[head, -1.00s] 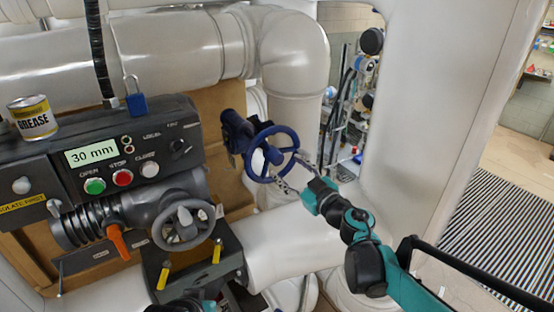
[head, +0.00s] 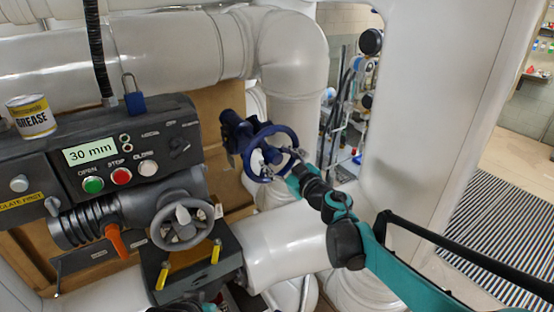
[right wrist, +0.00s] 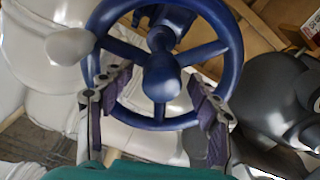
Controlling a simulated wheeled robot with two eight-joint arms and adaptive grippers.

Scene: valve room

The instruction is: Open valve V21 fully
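A blue handwheel (head: 270,133) stands on a blue valve body (head: 233,130) beside the white pipe. No V21 label is readable. My right gripper (head: 274,166) is at the wheel's lower part. In the right wrist view the blue wheel (right wrist: 163,84) fills the upper middle, with spokes and a round hub. The right gripper (right wrist: 158,105) has its two fingers wide apart, one at each side of the lower rim. Whether they touch it I cannot tell. A grey handwheel (head: 180,222) sits on the dark actuator at left.
The control box (head: 120,155) has a display reading 30 mm and several buttons. An orange lever (head: 116,240) hangs below. Thick white pipes surround the blue wheel.

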